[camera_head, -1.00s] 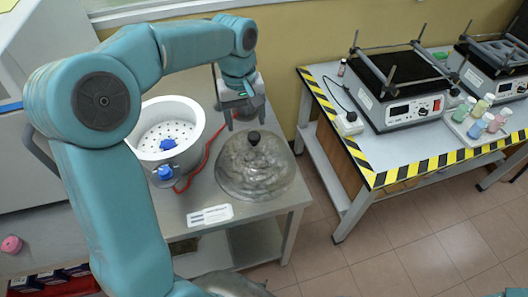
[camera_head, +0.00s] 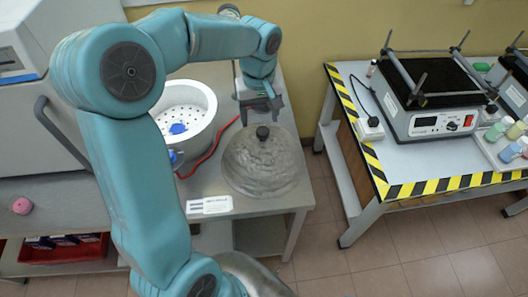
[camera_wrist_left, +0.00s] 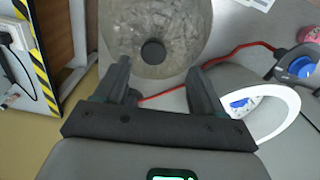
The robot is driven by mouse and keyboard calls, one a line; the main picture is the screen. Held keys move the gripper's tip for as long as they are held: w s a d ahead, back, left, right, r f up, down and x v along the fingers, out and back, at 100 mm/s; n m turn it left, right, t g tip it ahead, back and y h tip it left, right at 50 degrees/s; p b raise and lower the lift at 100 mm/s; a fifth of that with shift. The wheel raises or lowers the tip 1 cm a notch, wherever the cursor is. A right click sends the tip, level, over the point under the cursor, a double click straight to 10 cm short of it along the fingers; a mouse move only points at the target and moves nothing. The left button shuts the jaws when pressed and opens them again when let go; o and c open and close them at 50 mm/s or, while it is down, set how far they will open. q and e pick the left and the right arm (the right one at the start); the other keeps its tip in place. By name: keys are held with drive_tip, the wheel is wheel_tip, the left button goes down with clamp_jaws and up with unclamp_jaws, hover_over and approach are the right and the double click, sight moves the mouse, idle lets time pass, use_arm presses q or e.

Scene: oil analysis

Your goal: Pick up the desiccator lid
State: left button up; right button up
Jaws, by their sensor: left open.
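The desiccator lid (camera_head: 262,168) is a grey translucent dome with a black knob (camera_head: 263,133) on top. It rests on the steel table. In the left wrist view the lid (camera_wrist_left: 150,22) lies beyond the fingertips, with its knob (camera_wrist_left: 153,52) between the finger lines. My left gripper (camera_head: 259,118) is open and empty, just behind the knob in the head view; it also shows in the left wrist view (camera_wrist_left: 157,78). The white desiccator bowl (camera_head: 200,108) with a perforated plate stands left of the lid, partly hidden by my left arm. My right gripper is not in view.
A red cable (camera_head: 208,155) runs between bowl and lid. A label card (camera_head: 209,205) lies at the table's front. A second table with striped edges (camera_head: 430,186) stands to the right, carrying a hotplate device (camera_head: 430,122) and several small bottles. A floor gap separates the tables.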

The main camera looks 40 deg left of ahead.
sight(263, 130)
use_arm(q)
drive_tip(key=f, duration=0.4)
drive_tip(key=f+p, duration=0.1)
drive_tip(key=f, duration=0.2)
drive_tip(key=shift+w+d, duration=0.15)
drive_tip(key=shift+w, duration=0.25)
clamp_jaws()
idle(1.0)
